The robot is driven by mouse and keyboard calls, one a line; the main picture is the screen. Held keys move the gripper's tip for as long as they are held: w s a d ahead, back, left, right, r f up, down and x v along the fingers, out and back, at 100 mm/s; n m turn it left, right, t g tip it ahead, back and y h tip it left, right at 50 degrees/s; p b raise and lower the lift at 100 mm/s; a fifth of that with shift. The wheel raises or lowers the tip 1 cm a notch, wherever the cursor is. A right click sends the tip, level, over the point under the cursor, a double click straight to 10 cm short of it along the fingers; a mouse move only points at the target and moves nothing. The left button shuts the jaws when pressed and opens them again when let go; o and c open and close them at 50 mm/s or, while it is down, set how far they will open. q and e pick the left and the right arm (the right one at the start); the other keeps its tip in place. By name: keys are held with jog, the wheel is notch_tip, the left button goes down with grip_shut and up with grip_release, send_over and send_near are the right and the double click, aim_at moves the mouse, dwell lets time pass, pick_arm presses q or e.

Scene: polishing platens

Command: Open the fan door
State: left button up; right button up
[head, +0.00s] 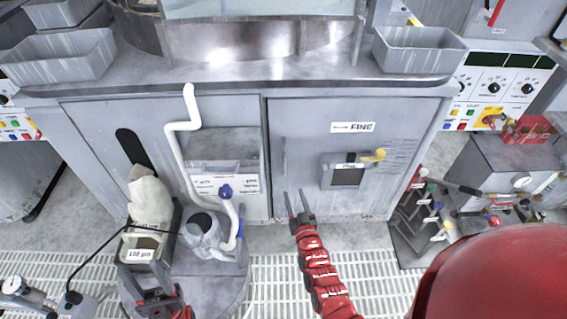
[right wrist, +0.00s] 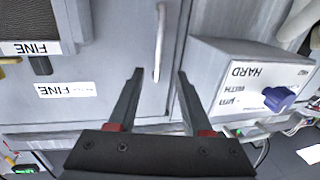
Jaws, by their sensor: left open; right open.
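A grey cabinet door (head: 320,195) labelled FINE is closed, flush with the cabinet front. Its slim vertical bar handle (head: 284,155) is near its left edge. My right gripper (head: 300,203) is open and empty, in front of the door's lower left part, below the handle in the head view. In the right wrist view the handle (right wrist: 160,42) lies beyond and between the spread fingertips (right wrist: 160,75); I see no grip on it. My left gripper (head: 148,285) is open at the lower left, by a box marked 100 µm, partly cut off by the frame.
A white pipe (head: 180,150) and a jug (head: 205,232) stand left of the door. A rack with colored handles (head: 425,220) stands at right. The grated floor (head: 280,270) before the door looks mostly clear.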

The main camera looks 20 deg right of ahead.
aim_at(284, 163)
jog(key=w, duration=0.4)
jog(key=w+b, duration=0.1)
jog(key=w, duration=0.4)
jog(key=w+d+b, duration=0.1)
jog(key=w, duration=0.3)
jog(key=shift+w, duration=0.4)
jog(key=shift+w+d+r+b, duration=0.15)
jog(key=shift+w+b, duration=0.5)
jog(key=shift+w, duration=0.35)
grip_shut()
